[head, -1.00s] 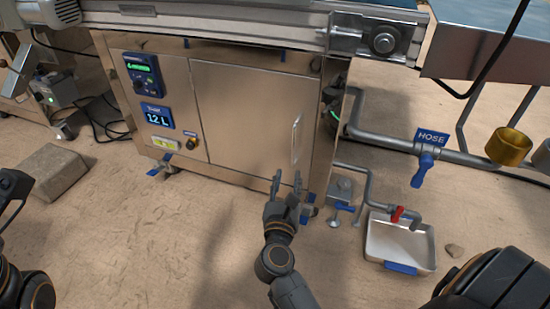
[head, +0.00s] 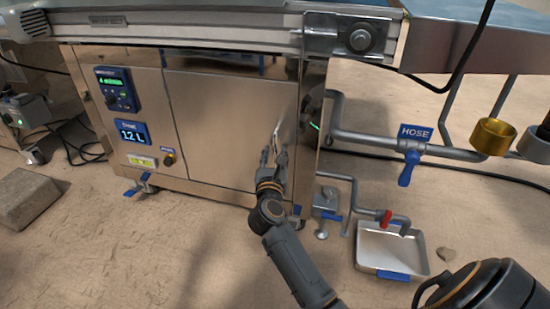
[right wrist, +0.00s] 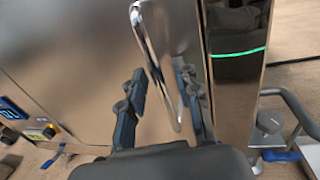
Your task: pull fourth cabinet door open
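The steel cabinet door (head: 215,125) is the large plain panel to the right of the control panel, and it looks closed. Its upright bar handle (right wrist: 153,50) is near the door's right edge. In the head view the handle is partly hidden by my right gripper (head: 273,156). In the right wrist view the fingers of my right gripper (right wrist: 162,103) are apart, one on each side of the lower part of the handle. A gap shows between the left finger and the bar; contact on the right is unclear. My left gripper is not in view.
A control panel (head: 118,88) with a "12 L" display is left of the door. To the right are a pipe with a blue HOSE valve (head: 409,166), a red-handled tap (head: 386,217) and a drip tray (head: 362,262). A block (head: 25,198) lies at the left. The floor before the door is clear.

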